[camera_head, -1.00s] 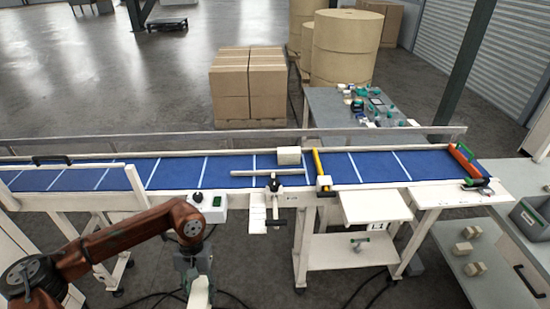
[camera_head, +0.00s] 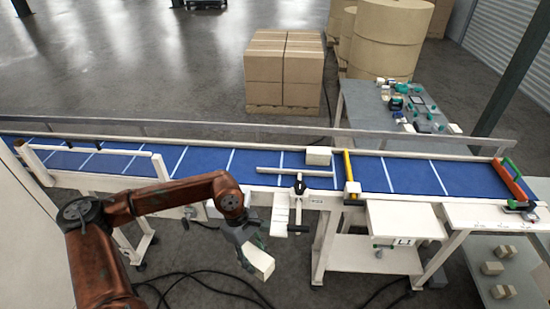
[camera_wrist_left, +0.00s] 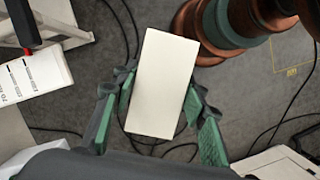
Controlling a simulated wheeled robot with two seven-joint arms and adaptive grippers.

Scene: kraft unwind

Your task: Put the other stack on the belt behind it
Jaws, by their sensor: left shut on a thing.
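My left gripper (camera_head: 250,250) is shut on a pale, off-white stack (camera_head: 259,263), held tilted in front of the conveyor, over the floor. In the left wrist view the stack (camera_wrist_left: 163,85) is a long plain block between the green-padded fingers. The blue belt (camera_head: 215,165) runs across behind the gripper. Another pale stack (camera_head: 318,155) sits at the belt's far side, left of the yellow bar. My right gripper is not in view.
A white rail (camera_head: 283,171) and a black-handled clamp (camera_head: 299,187) stand at the belt's near side. A yellow bar (camera_head: 348,168) crosses the belt. Several small blocks (camera_head: 492,268) lie on a low shelf at right. Cables lie on the floor.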

